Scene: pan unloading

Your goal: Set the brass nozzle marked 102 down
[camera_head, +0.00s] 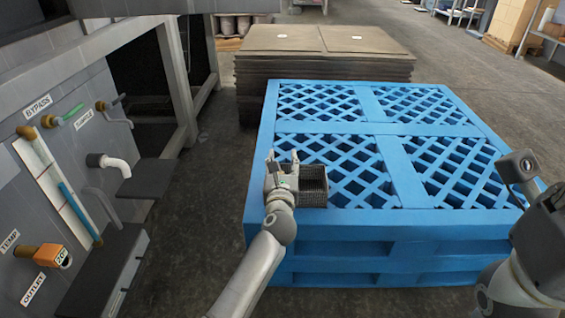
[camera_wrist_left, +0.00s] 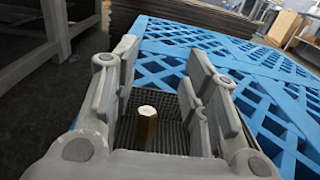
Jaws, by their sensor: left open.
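A brass nozzle (camera_wrist_left: 147,122) stands roughly upright in a dark mesh basket (camera_wrist_left: 170,138) in the left wrist view; no marking on it can be read. The basket (camera_head: 316,187) also shows in the head view, on the near left corner of the blue pallet. My left gripper (camera_head: 282,158) is over the basket's left part. In the left wrist view its fingers (camera_wrist_left: 158,85) are spread apart on either side of the nozzle, with visible gaps. The nozzle is hidden in the head view. My right arm shows at the right edge, but its gripper is out of view.
The blue lattice pallet stack (camera_head: 410,170) is otherwise bare on top. A stack of brown sheets (camera_head: 322,55) stands behind it. At the left, a grey panel (camera_head: 75,170) carries labelled fittings, a white spout (camera_head: 110,164) and a dark ledge (camera_head: 148,178). Floor shows between panel and pallet.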

